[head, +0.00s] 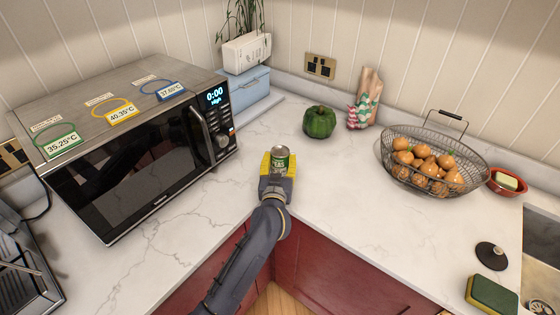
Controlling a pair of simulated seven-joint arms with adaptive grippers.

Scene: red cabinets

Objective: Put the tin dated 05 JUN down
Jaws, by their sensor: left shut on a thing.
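A small green tin (281,161) with a silvery top stands upright between the yellow fingertips of my left gripper (278,163). The gripper is shut on it, near the inner corner of the white marble counter (330,170). The print on the tin is too small to read, so I cannot tell its date. I cannot tell whether its base touches the counter, as the gripper hides it. My right gripper is not in view.
A microwave (150,150) with coloured temperature tags stands at the left. A green pepper (319,122) sits behind the tin. A wire basket (432,160) of onions, a red dish (505,183) and a sponge (492,294) are at the right. Counter around the tin is clear.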

